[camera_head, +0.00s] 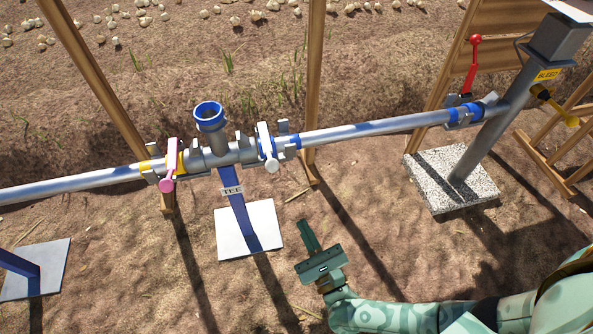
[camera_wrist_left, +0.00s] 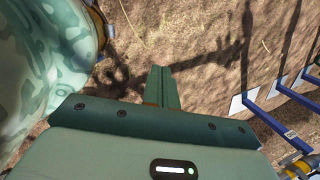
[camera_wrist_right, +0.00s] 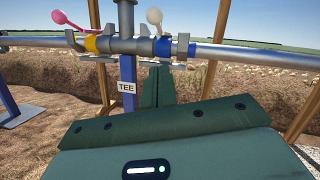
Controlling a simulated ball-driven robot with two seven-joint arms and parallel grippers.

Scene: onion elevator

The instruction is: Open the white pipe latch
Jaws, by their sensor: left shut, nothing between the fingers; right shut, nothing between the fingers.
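The white latch (camera_head: 268,148) is a lever on the blue-banded coupling just right of the tee in the pipe. It points down toward me in the head view, and its round knob also shows in the right wrist view (camera_wrist_right: 155,18). My right gripper (camera_head: 308,236) is shut and empty, below and right of the latch and apart from it. In the right wrist view its fingers (camera_wrist_right: 157,85) lie below the blue coupling. My left gripper (camera_wrist_left: 160,85) is shut and empty over bare soil in the left wrist view; the head view does not show it.
A pink latch (camera_head: 168,165) is on the yellow-banded coupling left of the tee. A blue post marked TEE (camera_head: 236,205) stands on a white plate (camera_head: 265,215). Right are a red lever (camera_head: 472,65), a grey standpipe (camera_head: 490,125) and wooden frames. Soil before the pipe is mostly clear.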

